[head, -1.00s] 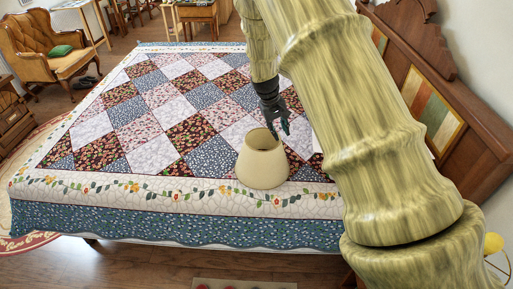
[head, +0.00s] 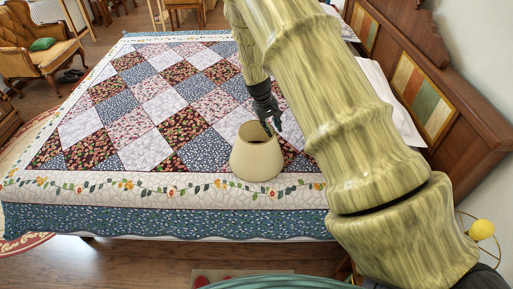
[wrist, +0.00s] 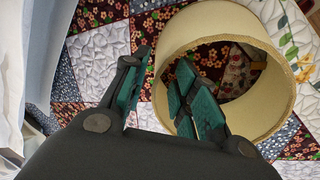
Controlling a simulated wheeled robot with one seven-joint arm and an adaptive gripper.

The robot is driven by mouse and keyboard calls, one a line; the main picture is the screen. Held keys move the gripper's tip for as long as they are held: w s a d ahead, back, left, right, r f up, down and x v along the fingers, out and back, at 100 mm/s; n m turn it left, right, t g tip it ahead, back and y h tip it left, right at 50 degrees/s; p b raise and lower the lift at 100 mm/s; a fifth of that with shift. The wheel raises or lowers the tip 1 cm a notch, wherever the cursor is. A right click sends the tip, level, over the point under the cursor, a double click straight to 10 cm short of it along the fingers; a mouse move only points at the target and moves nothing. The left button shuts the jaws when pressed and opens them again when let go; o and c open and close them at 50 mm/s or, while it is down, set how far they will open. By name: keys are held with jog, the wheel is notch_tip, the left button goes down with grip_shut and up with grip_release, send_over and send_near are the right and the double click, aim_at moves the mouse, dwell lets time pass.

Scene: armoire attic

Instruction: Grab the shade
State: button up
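The cream, tapered shade (head: 256,160) stands upright on the quilt near the bed's front edge. Its open top shows in the head view, and it fills the upper right of the wrist view (wrist: 272,112). My gripper (head: 271,128) points down at the right side of the shade's top rim. In the wrist view my gripper (wrist: 157,66) is open, with one finger left of the shade's rim and the other over its opening. The near left wall appears to lie between the fingers. I cannot tell whether either finger touches it.
The patchwork quilt on the bed (head: 140,105) is clear around the shade. White pillows (head: 385,95) and a wooden headboard (head: 452,70) are at the right. An armchair (head: 40,45) stands far left. A yellow round object (head: 482,229) is at lower right.

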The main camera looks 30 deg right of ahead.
jog(key=x, duration=0.1)
jog(key=p+x, duration=0.1)
jog(key=shift+w+d+f, duration=0.1)
jog(key=shift+w+f, duration=0.2)
jog(key=shift+f, duration=0.05)
jog(key=shift+p+x, duration=0.4)
jog(key=shift+x, duration=0.6)
grip_shut()
